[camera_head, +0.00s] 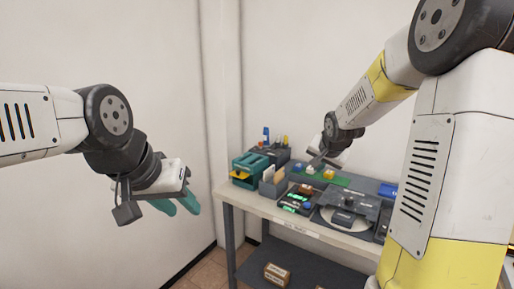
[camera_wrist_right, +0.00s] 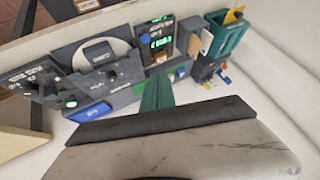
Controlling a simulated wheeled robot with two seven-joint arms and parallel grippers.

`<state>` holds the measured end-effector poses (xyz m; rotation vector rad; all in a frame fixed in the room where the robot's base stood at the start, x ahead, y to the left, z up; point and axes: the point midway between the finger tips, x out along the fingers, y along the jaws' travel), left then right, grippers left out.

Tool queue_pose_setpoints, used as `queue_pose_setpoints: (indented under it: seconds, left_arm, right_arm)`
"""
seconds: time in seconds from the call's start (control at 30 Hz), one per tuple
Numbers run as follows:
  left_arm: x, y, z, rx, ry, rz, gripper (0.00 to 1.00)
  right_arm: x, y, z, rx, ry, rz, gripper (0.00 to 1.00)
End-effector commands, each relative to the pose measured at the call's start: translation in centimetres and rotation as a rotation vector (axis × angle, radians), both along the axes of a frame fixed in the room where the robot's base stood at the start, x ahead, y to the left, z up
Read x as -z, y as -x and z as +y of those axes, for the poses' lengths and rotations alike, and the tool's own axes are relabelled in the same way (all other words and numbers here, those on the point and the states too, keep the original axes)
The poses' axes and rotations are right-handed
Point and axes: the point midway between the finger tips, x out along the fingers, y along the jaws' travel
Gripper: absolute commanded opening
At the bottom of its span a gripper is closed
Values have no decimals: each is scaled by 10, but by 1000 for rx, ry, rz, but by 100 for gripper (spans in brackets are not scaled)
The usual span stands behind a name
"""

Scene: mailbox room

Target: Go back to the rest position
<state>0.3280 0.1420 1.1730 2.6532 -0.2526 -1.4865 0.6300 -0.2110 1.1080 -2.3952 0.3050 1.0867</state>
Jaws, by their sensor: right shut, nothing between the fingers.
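My left gripper (camera_head: 178,206) hangs in the air left of the table in the head view. Its two teal fingertips show apart, with nothing between them. My right gripper (camera_head: 318,163) is above the back of the table, near the green strip, and its fingers are hard to make out there. In the right wrist view its teal fingers (camera_wrist_right: 157,95) are together and hold nothing. The table's items lie beyond them.
The table (camera_head: 300,222) carries a teal box (camera_head: 250,167), a dark device with a round pale plate (camera_head: 346,219), a green strip (camera_head: 342,180) with small coloured blocks, and a blue item (camera_head: 388,190). A brown box (camera_head: 277,273) is on the lower shelf. Walls stand behind.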

Motion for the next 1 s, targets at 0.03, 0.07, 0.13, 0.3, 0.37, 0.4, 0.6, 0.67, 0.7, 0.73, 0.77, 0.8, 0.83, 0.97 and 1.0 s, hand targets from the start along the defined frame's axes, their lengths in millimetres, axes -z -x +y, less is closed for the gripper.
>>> queue_pose_setpoints:
  seconds: [0.03,0.07,0.13,0.3,0.37,0.4,0.6,0.67,0.7,0.73,0.77,0.8,0.83,0.97,1.0]
  left_arm:
    - [0,0,0,0,0,0,36]
    - [0,0,0,0,0,0,36]
    - [0,0,0,0,0,0,36]
    - [0,0,0,0,0,0,36]
    - [0,0,0,0,0,0,36]
    - [0,0,0,0,0,0,36]
    - [0,0,0,0,0,0,36]
    - [0,0,0,0,0,0,36]
    - [0,0,0,0,0,0,36]
    - [0,0,0,0,0,0,36]
    - [0,0,0,0,0,0,36]
    - [0,0,0,0,0,0,36]
    - [0,0,0,0,0,0,36]
    - [0,0,0,0,0,0,36]
    - [0,0,0,0,0,0,36]
  right_arm:
    - [-20,25,5,-31,15,4,0]
    - [-27,40,7,-51,25,12,0]
    - [-43,74,14,-102,47,30,0]
    - [-67,163,34,-253,97,70,0]
    - [-70,193,41,-310,113,81,0]
    - [-72,212,46,-348,123,87,0]
    - [-68,281,63,-498,161,107,0]
    - [-66,292,66,-524,167,110,0]
    - [-66,297,68,-536,171,111,0]
    - [-65,300,68,-543,172,113,0]
    - [-64,302,69,-547,173,114,0]
    - [-64,303,69,-551,175,114,0]
    - [-64,303,69,-553,174,115,0]
    - [-64,303,69,-551,174,115,0]
    - [-64,303,69,-551,175,114,0]
